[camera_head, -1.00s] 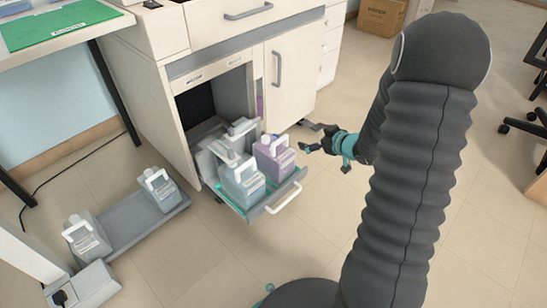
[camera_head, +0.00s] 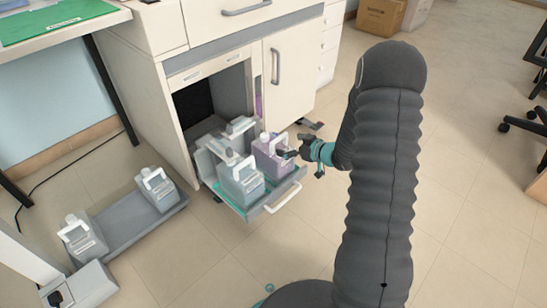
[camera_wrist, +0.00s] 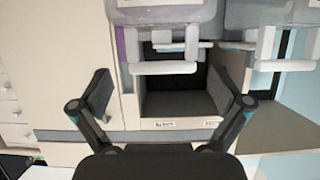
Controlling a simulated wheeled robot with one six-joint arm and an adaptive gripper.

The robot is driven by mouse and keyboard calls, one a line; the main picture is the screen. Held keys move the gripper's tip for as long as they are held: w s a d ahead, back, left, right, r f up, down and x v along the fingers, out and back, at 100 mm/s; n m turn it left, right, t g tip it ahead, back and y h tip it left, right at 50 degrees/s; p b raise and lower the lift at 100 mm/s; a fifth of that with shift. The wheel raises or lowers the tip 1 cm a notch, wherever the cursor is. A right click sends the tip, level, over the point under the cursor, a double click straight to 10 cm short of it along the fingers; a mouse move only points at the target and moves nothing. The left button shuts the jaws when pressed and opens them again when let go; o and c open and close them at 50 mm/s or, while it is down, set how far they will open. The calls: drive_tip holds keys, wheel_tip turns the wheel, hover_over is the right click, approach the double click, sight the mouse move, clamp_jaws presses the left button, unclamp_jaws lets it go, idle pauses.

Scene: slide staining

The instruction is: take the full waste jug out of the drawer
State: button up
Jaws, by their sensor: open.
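A jug with purple-tinted liquid (camera_head: 270,160) stands at the right front of the pulled-out drawer (camera_head: 284,197). A clear, pale jug (camera_head: 240,182) stands beside it on the left, with more pale parts behind. My gripper (camera_head: 287,154) is at the right side of the purple jug, close to its upper part; I cannot tell whether it touches. In the wrist view my gripper (camera_wrist: 170,98) is open with nothing between its fingers. Part of a jug with a white handle (camera_wrist: 163,68) shows beyond the fingertips, at the top edge, its body cut off.
A grey floor tray (camera_head: 120,232) holds two empty-looking jugs (camera_head: 156,188) (camera_head: 82,238) at the left. A desk is at upper left.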

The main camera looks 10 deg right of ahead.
sight(280, 144)
drive_tip(key=w+a+f, duration=0.1)
drive_tip(key=w+a+f+b, duration=0.1)
drive_tip(key=f, duration=0.1)
drive_tip(key=shift+w+a, duration=0.2)
drive_tip(key=shift+w, duration=0.1)
drive_tip(key=shift+w+a, duration=0.2)
drive_tip(key=shift+w, duration=0.15)
drive_tip(key=c, duration=1.3)
drive_tip(key=shift+r, duration=0.1)
drive_tip(key=shift+c, duration=1.2)
